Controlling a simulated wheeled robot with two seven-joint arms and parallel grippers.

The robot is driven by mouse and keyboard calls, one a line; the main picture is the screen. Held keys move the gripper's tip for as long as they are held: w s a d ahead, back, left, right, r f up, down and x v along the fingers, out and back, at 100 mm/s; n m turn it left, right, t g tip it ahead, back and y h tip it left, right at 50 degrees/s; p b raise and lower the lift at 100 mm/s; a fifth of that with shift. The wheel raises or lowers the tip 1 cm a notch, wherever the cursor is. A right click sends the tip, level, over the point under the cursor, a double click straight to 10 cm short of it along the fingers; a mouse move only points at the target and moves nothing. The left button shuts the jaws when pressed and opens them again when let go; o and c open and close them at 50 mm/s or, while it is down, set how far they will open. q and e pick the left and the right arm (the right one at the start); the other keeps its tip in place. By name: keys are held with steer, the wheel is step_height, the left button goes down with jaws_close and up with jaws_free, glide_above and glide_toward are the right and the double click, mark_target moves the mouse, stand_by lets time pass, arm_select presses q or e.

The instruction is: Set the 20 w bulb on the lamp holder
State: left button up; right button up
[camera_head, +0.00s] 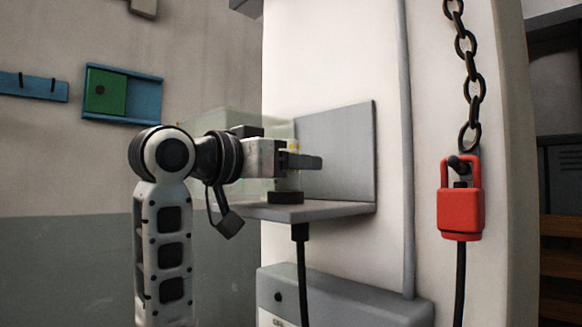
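My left gripper (306,162) reaches in from the left over a grey shelf (345,209), its fingers pointing right. A small upright bulb with a yellow band (293,147) shows just above the near finger, and a pale part shows below it. The finger hides the bulb's middle. The far finger is hidden, so I cannot tell whether the gripper grips the bulb. A black round lamp holder (286,197) sits on the shelf directly below. Whether bulb and holder touch is unclear. My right gripper is out of view.
A grey back plate (350,150) rises behind the shelf. A red padlock (461,210) hangs on a chain (465,60) at the right. A grey box (350,300) stands below the shelf. A blue frame with a green panel (106,94) is on the left wall.

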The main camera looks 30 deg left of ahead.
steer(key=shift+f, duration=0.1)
arm_select(q)
steer(key=shift+s+a, duration=0.1)
steer(key=shift+s, duration=0.15)
steer(key=b+v, duration=0.3)
steer(key=v, duration=0.8)
steer(key=shift+s+a, duration=0.15)
steer(key=shift+s, duration=0.1)
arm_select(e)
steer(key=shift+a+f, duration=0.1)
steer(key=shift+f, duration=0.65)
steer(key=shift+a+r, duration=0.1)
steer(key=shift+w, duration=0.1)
